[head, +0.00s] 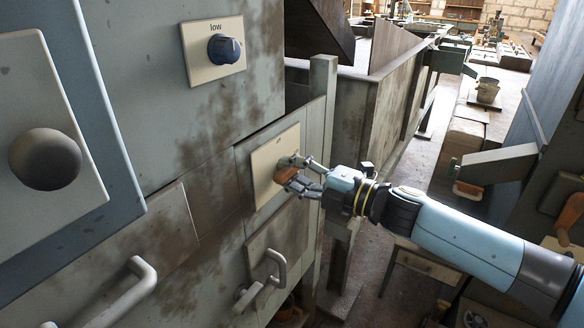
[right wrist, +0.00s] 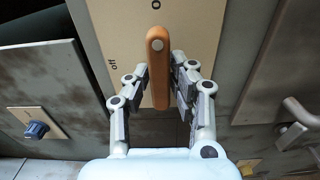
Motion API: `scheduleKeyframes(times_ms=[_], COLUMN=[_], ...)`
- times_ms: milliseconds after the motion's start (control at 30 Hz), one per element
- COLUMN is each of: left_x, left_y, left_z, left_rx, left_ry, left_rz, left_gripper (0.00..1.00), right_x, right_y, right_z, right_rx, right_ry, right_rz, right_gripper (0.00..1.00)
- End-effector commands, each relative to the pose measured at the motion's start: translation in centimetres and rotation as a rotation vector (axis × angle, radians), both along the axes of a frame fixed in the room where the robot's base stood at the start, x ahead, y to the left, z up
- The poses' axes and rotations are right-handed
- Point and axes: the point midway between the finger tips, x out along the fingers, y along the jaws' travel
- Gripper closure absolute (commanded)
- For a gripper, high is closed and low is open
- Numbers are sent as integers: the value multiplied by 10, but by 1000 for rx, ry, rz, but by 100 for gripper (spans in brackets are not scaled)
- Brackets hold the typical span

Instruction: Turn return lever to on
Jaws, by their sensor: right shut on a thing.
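The return lever is an orange handle (head: 284,175) on a cream plate (head: 266,158) on the cabinet front in the head view. My right gripper (head: 290,172) is shut on it, with its fingers on either side. In the right wrist view the lever (right wrist: 157,55) lies lengthwise between the fingers (right wrist: 160,80), its rounded end toward the top of the picture. The plate (right wrist: 200,30) carries the word "off" left of the lever and a partly cut-off label starting with "o" above it. My left gripper is not in view.
A blue knob (head: 223,49) marked "low" is above the lever plate. A dark round knob (head: 45,159) is at the left. Drawer handles (head: 272,270) stick out below.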

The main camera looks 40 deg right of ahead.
Motion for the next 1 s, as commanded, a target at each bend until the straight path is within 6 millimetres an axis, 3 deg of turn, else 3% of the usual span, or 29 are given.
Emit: scheduleKeyframes(times_ms=[367,400,567,867,1000], left_x=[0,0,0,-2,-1], left_y=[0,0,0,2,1], left_z=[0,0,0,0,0], left_rx=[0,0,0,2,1], left_ry=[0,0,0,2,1], left_rz=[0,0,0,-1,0], left_gripper=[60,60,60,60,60], right_x=[0,0,0,-2,-18], right_y=[0,0,0,-1,-8], right_z=[-1,-1,-1,-1,-1], right_rx=[4,4,4,3,1], right_ry=[3,3,3,2,5], right_rz=[-1,-1,-1,0,1], right_gripper=[100,77,58,58,58])
